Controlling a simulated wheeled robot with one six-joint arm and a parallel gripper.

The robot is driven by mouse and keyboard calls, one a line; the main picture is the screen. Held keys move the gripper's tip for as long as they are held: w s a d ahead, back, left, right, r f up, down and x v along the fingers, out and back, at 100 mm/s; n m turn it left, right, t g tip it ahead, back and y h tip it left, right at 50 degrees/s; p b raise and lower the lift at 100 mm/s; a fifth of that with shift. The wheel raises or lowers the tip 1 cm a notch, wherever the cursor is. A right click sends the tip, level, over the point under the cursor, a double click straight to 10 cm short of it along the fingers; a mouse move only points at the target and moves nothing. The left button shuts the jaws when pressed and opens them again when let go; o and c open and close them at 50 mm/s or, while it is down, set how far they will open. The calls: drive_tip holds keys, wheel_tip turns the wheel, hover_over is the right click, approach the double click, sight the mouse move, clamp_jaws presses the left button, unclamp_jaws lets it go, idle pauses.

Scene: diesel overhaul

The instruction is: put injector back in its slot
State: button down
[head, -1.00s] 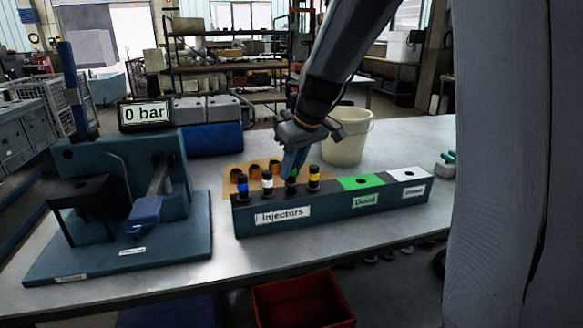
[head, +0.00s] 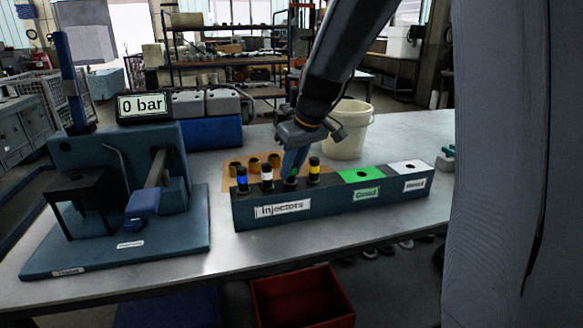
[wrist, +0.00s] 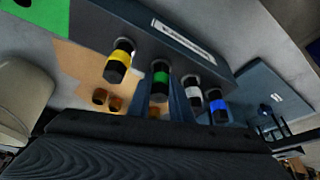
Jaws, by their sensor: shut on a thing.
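The injector rack (head: 340,200) is a long dark block with a white "Injectors" label (head: 282,208). Blue-banded (head: 242,179), white-banded (head: 267,177) and yellow-banded (head: 314,172) injectors stand upright in it. The green-banded injector (head: 292,180) is between the white and yellow ones, in line with them. Its lower end appears to be in its rack hole; how deep I cannot tell. My gripper (head: 294,168) points down from above and is shut on this injector, partly hiding its top. In the wrist view the green-banded injector (wrist: 160,82) sits between my fingers (wrist: 162,98).
The rack's right end has a green section (head: 360,175) and a white section (head: 408,167), each with an open hole. A test stand (head: 120,185) with a "0 bar" display (head: 142,105) stands left. A bucket (head: 348,130) is behind the rack; a red bin (head: 302,298) is below the table edge.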

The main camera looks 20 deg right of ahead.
drive_tip(key=c, duration=1.1)
unclamp_jaws()
drive_tip(key=shift+r+p, duration=2.6)
drive_tip(key=shift+r, duration=0.95)
drive_tip(key=s+f+m+g, duration=0.1)
drive_tip(key=s+f, duration=0.3)
drive_tip(key=s, duration=0.4)
drive_tip(key=s+f+m+g+h, duration=0.1)
drive_tip(key=s+f, duration=0.3)
drive_tip(key=s, duration=0.4)
drive_tip(key=s+f+m, duration=0.2)
drive_tip(key=s+f, duration=0.3)
drive_tip(key=s, duration=0.4)
drive_tip(key=shift+a+m+g+h, duration=0.1)
drive_tip(key=shift+m+g+h, duration=0.2)
drive_tip(key=shift+g+h, duration=0.1)
